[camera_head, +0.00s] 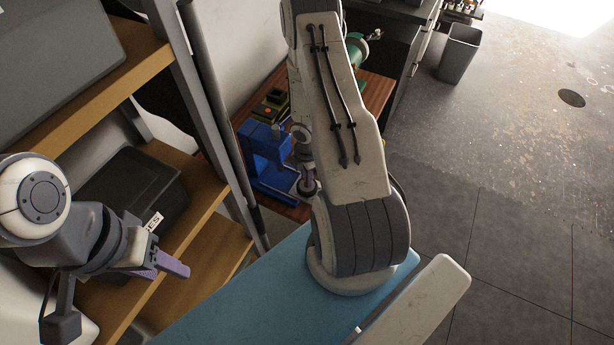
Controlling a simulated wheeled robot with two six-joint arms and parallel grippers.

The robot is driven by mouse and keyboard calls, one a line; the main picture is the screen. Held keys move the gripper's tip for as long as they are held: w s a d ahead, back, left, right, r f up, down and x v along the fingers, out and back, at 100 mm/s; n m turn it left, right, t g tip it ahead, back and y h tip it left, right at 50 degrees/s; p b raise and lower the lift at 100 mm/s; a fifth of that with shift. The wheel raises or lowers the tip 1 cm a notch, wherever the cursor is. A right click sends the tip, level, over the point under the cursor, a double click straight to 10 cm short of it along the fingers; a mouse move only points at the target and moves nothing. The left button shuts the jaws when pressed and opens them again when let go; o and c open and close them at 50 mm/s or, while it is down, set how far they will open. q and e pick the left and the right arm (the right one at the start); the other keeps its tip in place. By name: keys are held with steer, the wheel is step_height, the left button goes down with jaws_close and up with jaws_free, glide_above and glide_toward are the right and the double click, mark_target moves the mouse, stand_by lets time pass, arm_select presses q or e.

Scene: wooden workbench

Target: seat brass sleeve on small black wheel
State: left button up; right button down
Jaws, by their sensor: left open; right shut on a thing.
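My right gripper (308,182) is low over the wooden workbench (375,92), in front of the blue fixture. My own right arm covers much of it. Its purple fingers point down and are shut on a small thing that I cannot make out. I cannot pick out the brass sleeve or the small black wheel for certain; a dark round shape shows at the fingertips. My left gripper (165,265), with purple fingers, is open and empty at the lower left, in front of the shelf and away from the bench.
A blue fixture (262,150) stands on the bench beside the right gripper. A dark tray (272,103) with small coloured parts lies behind it. Wooden shelves (205,190) with dark bins (135,190) stand on the left. A grey waste bin (459,55) stands on open floor at right.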

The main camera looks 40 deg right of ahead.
steer(key=shift+f, duration=0.15)
steer(key=shift+f+b, duration=0.75)
steer(key=shift+b, duration=0.1)
steer(key=c, duration=0.7)
jaws_free()
steer(key=shift+o, duration=0.2)
steer(key=shift+r, duration=0.15)
step_height(320, 180, up, 10)
steer(key=p, duration=1.1)
steer(key=shift+r, duration=0.15)
